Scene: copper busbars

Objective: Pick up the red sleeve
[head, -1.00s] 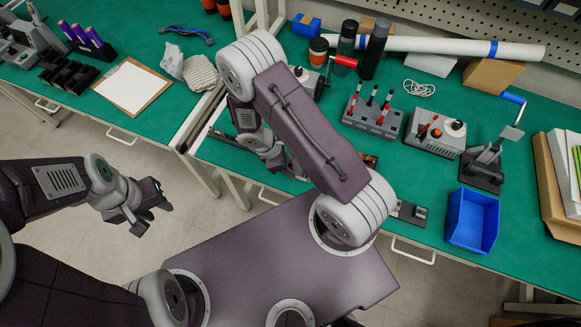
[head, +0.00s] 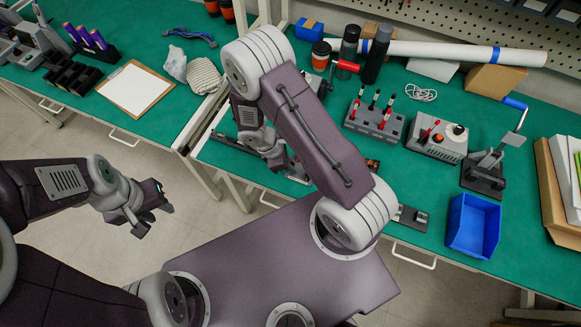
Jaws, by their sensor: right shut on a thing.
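Several red and black slim pieces (head: 386,113) stand in a grey block (head: 360,127) on the green bench; I cannot tell whether one is the red sleeve. My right gripper (head: 291,168) is low over the bench's front part, left of the block. It is mostly hidden behind my own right arm. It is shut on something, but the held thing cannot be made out. My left gripper (head: 146,212) hangs empty over the floor in front of the bench, away from the bench objects. The gap between its fingers is too small to read.
A blue bin (head: 473,226) stands at the bench's front right. A grey box with a knob (head: 437,139) and a lever tool (head: 486,170) stand right of the block. Dark bottles (head: 376,55) and a white roll (head: 450,53) are behind. A clipboard (head: 135,88) lies on the left bench.

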